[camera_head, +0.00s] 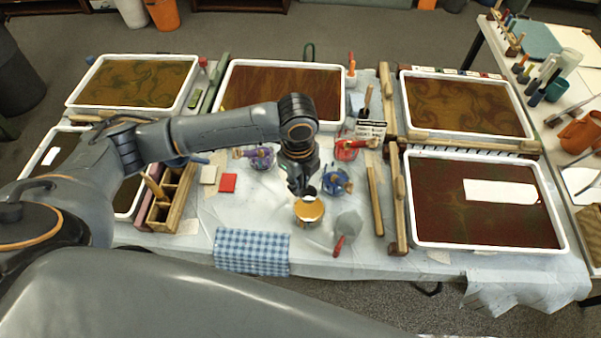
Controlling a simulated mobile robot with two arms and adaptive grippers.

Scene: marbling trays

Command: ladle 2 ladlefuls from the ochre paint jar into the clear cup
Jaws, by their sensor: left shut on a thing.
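The ochre paint jar (309,209) stands near the front middle of the covered table, its round ochre top facing up. My left gripper (301,186) is right behind and above it, pointing down. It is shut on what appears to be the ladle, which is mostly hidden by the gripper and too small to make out. A pale grey, see-through-looking vessel (348,224) stands just right of the ochre jar and may be the clear cup; a red-handled tool lies against its front. I cannot see its contents. My right gripper is not in view.
Purple (260,158), blue (337,182) and red (346,151) paint jars stand close around my gripper. A blue checked cloth (252,251) lies front left. A wooden rack (171,200) stands left. Marbling trays (419,241) flank the work area. Wooden sticks lie at right.

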